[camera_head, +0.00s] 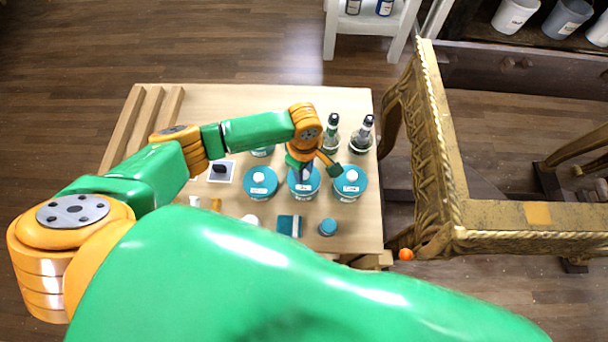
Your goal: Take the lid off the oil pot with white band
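Three teal-lidded pots with pale knobs stand in a row on the wooden table: a left pot (260,183), a middle pot (304,187) and a right pot (349,183). Each shows a small white label or band at its front; I cannot tell which is the oil pot with white band. My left gripper (316,172) points down over the middle and right pots, its fingers spread apart with nothing seen between them. It partly covers the middle pot's lid; whether it touches a lid is unclear. My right gripper is not in view.
Two dark bottles (331,134) (362,135) stand just behind the right pot. Another teal-topped pot (262,151) is partly hidden under my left arm. A sponge (289,225) and a small blue jar (327,227) lie in front.

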